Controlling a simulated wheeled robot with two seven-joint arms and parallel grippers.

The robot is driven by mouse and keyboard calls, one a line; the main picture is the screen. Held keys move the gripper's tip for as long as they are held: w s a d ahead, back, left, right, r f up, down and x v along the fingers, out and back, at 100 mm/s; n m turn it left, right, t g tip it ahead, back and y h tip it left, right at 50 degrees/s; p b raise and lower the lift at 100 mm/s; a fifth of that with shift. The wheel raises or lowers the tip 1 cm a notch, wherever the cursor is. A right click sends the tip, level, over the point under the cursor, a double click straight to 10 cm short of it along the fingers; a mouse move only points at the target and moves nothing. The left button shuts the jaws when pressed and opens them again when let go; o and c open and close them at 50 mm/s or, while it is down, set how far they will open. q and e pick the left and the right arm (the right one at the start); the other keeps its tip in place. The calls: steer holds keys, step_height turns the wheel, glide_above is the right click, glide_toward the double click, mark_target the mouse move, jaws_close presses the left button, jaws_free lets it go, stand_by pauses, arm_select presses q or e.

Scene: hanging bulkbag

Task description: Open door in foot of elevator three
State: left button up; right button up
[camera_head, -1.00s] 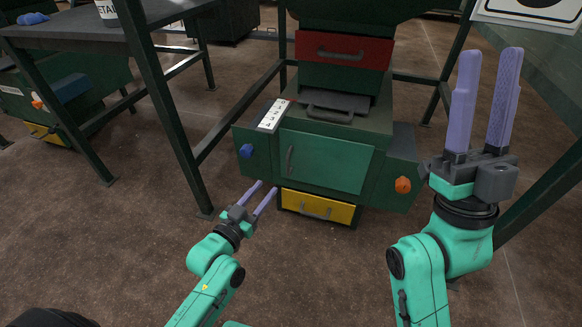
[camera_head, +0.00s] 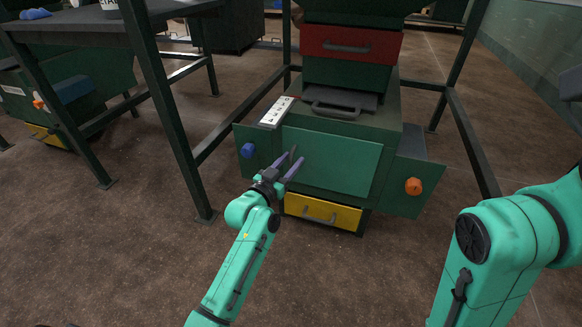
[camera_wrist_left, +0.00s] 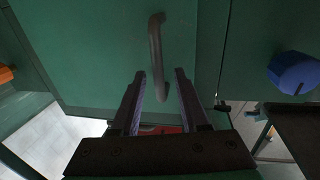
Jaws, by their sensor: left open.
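The elevator foot is a dark green housing with a lighter green door (camera_head: 335,162) on its front. The door looks shut. Its upright bar handle (camera_wrist_left: 156,50) shows in the left wrist view; in the head view my left gripper hides it. My left gripper (camera_head: 292,162) is open at the left side of the door. In the left wrist view its two fingers (camera_wrist_left: 160,74) stand apart, with the lower part of the handle appearing between them. I cannot tell whether they touch it. My right arm is at the right edge, its gripper out of view.
A blue knob (camera_head: 248,150) and an orange knob (camera_head: 413,186) flank the door. A yellow drawer (camera_head: 320,211) is below, a red drawer (camera_head: 350,44) above. Dark frame legs stand on both sides. Brown floor in front is clear.

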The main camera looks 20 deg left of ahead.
arm_select(q)
steer(key=shift+w, duration=0.15)
steer(key=shift+c, duration=0.3)
jaws_close()
stand_by(1.1)
